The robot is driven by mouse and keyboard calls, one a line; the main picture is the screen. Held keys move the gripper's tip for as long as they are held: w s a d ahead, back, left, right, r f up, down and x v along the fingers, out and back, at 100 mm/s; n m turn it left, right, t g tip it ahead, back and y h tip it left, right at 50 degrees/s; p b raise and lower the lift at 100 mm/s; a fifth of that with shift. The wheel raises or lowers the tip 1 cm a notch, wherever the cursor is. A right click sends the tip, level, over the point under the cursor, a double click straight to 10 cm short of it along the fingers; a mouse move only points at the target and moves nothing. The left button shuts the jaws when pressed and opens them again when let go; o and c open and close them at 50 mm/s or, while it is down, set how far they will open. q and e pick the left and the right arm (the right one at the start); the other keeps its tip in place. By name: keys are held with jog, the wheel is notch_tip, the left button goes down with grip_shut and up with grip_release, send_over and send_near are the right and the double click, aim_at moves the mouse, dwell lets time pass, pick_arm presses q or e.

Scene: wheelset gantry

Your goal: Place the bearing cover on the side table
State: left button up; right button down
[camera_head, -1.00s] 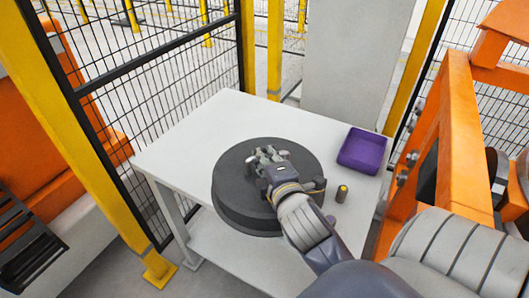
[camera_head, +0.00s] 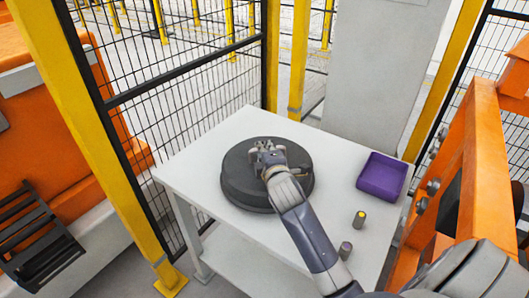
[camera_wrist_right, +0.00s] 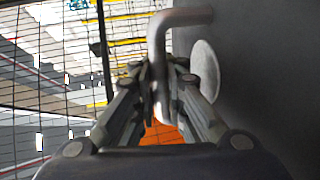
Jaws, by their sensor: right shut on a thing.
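The bearing cover (camera_head: 236,188) is a thick dark grey disc in the head view. It lies flat over the left middle of the white side table (camera_head: 215,150); whether it touches the top or hangs just above it I cannot tell. My right gripper (camera_head: 266,154) is over the middle of the cover, shut on its handle. The wrist view shows the bent metal handle (camera_wrist_right: 158,45) between the fingers (camera_wrist_right: 160,90), with the cover's dark face (camera_wrist_right: 255,60) at the right. My left gripper is not in view.
A purple bin (camera_head: 382,178) stands at the table's right. Two small cylinders, one yellow-topped (camera_head: 359,219) and one grey (camera_head: 345,250), stand near my right arm. Black mesh fencing (camera_head: 190,110) runs behind and left. An orange frame (camera_head: 460,170) stands at right. The table's back corner is clear.

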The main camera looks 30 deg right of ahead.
jog(key=shift+f, duration=0.65)
jog(key=c, duration=1.6)
grip_release()
jog(key=shift+c, duration=0.2)
jog(key=shift+s, duration=0.1)
jog(key=v, duration=1.2)
